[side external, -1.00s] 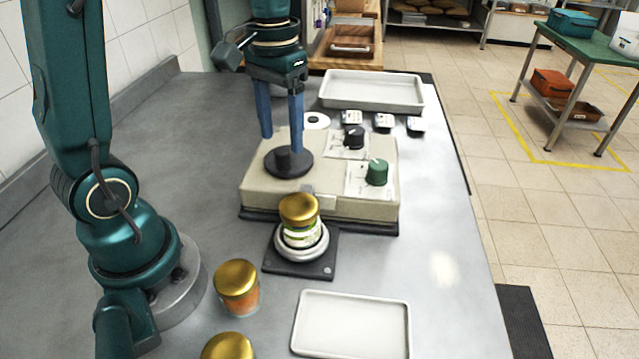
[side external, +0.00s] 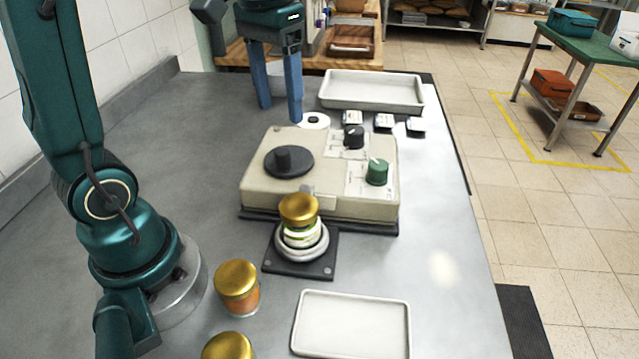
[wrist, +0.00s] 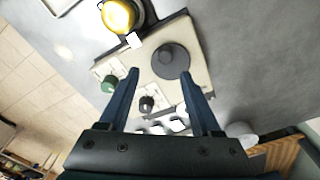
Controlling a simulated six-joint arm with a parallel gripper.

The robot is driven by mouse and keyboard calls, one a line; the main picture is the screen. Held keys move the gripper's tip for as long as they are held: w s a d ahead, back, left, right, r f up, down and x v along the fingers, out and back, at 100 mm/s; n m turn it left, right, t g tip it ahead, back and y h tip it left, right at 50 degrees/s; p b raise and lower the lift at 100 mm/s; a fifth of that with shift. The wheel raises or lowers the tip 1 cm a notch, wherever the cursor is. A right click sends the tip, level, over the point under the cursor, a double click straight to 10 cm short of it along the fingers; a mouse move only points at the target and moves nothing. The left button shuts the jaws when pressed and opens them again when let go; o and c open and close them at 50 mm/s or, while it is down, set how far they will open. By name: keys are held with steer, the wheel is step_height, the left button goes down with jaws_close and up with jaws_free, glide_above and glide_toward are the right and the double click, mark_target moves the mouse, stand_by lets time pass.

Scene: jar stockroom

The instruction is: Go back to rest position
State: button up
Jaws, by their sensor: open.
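My gripper (side external: 277,112) is open and empty, with its two blue fingers apart. In the side external view it hangs above the back of the beige control box (side external: 255,193), clear of it. In the wrist view my gripper (wrist: 166,82) points down over the box, with the round black knob (wrist: 171,61) between and beyond the fingertips. The same black knob (side external: 289,161) stands uncovered on the box's left part. A green knob (side external: 377,172) and a smaller black knob (side external: 354,136) are on its right part.
A gold-lidded jar (side external: 299,209) stands in a round holder before the box. Other gold-lidded jars (side external: 237,279) stand at front left. An empty white tray (side external: 351,325) lies at the front, and a larger tray (side external: 372,92) at the back. The counter's right strip is clear.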

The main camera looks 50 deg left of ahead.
steer(key=s+d+f+m+t, duration=0.2)
steer(key=s+d+t, duration=0.3)
steer(key=s, duration=0.3)
steer(key=shift+s+d+f+m, duration=0.3)
steer(key=shift+d+f, duration=0.1)
steer(key=shift+f, duration=0.5)
